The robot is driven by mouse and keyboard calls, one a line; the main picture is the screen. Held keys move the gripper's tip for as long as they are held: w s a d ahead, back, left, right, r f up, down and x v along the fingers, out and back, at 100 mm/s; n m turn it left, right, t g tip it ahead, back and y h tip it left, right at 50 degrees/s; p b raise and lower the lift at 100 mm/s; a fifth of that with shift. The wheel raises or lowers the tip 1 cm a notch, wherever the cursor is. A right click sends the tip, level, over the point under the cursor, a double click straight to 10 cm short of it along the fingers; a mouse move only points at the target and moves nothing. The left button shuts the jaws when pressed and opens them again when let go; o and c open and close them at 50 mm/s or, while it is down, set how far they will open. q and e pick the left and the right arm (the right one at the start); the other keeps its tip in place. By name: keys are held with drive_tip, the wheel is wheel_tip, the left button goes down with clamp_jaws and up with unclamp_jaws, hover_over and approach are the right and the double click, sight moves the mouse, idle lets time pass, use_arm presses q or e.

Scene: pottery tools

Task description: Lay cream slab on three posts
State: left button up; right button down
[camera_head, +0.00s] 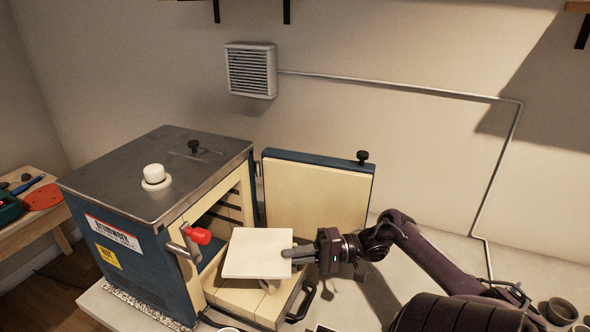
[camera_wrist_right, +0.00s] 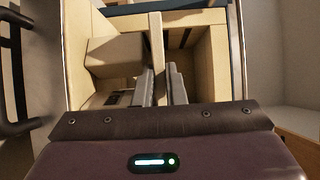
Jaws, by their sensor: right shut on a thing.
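The flat, square cream slab (camera_head: 255,254) is held roughly level in front of the open kiln, above a pale block ledge. My right gripper (camera_head: 297,254) is shut on the slab's right edge. In the right wrist view the slab (camera_wrist_right: 157,45) shows edge-on as a thin strip between the two fingers (camera_wrist_right: 160,78). A small pale piece (camera_head: 270,287) shows under the slab; I cannot tell whether it is a post. The three posts cannot be made out clearly. My left gripper is out of view.
The blue kiln (camera_head: 145,268) stands at left, its front opening facing right. Its cream-lined door (camera_head: 315,196) stands open behind the slab. A dark handle (camera_head: 303,301) is at the ledge's right.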

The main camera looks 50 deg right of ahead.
idle(0.3)
drive_tip(key=shift+f, duration=0.45)
drive_tip(key=c, duration=1.8)
unclamp_jaws()
drive_tip(key=shift+o, duration=0.2)
drive_tip(key=shift+s+a, duration=0.1)
drive_tip(key=shift+r, duration=0.1)
drive_tip(key=shift+r, duration=0.35)
drive_tip(key=b+v, duration=0.4)
drive_tip(key=v, duration=0.8)
drive_tip(key=shift+r, duration=0.15)
